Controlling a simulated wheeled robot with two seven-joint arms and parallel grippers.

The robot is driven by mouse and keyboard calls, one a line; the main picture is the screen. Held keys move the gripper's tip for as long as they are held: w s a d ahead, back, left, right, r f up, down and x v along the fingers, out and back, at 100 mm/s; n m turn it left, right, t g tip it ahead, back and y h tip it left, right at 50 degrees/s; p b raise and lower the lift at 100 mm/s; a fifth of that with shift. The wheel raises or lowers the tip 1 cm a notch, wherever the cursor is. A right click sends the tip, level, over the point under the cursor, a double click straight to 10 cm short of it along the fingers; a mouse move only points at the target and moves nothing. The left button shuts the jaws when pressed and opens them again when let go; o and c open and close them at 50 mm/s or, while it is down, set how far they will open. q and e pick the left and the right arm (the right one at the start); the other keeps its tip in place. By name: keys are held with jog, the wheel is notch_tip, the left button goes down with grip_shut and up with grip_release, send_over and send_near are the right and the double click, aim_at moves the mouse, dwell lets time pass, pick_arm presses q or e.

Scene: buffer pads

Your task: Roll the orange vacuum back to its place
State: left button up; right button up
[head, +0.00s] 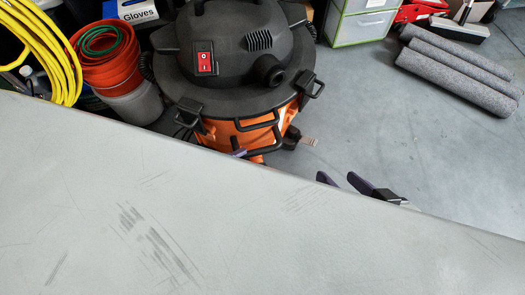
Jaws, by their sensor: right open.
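The orange vacuum (240,133) stands upright on the floor beyond the pale worktop, with a black lid and a red switch. The worktop's edge hides its lower part. A small purple fingertip of my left gripper (238,153) shows at the vacuum's front, just over the worktop edge. The rest of that gripper is hidden, so I cannot tell if it is open or touches the vacuum. My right gripper (337,178) is open and empty, to the right of the vacuum and apart from it. Its purple fingers show partly above the worktop edge.
The scratched pale worktop (120,190) fills the foreground. Orange buckets (105,62) and a yellow hose (42,40) are left of the vacuum. A drawer unit (360,22) stands behind right. Grey rolls (458,75) lie at far right. The floor (385,130) between is clear.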

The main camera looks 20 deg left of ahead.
aim_at(254, 155)
pick_arm(q)
jog(key=b+x, duration=0.2)
jog(key=x, duration=0.5)
jog(key=shift+w+d+f, duration=0.1)
jog(key=shift+w, duration=0.05)
jog(key=shift+w+d+b, duration=0.3)
jog(key=shift+w+b, duration=0.05)
jog(key=shift+w, duration=0.05)
pick_arm(e)
jog(key=shift+w+a+r+t+y, duration=0.1)
jog(key=shift+a+r+t+y, duration=0.15)
jog(key=shift+a+r+y, duration=0.25)
jog(key=shift+w+a+r+t+y, duration=0.1)
jog(key=shift+a+r+t+y, duration=0.15)
jog(key=shift+r, duration=0.45)
pick_arm(q)
grip_shut()
